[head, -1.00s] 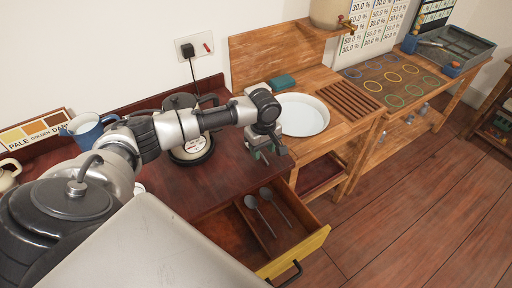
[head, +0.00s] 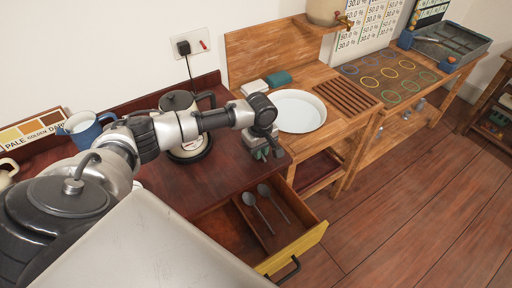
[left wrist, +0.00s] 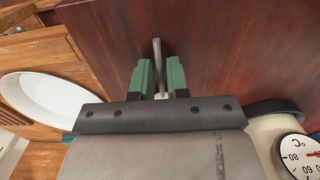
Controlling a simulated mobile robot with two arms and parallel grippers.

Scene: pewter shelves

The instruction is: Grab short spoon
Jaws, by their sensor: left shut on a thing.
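My left gripper (head: 270,153) is over the dark red counter, just behind the open drawer (head: 311,238). In the left wrist view its green fingers (left wrist: 158,78) are closed around a thin grey metal rod (left wrist: 157,50), which looks like a handle. The rest of the rod is hidden, so I cannot tell whether it is a spoon. My right gripper is not in view.
A dark-lidded kettle (head: 188,146) with a dial stands on the counter left of the gripper. A white basin (head: 298,111) sits in the wooden unit to the right.

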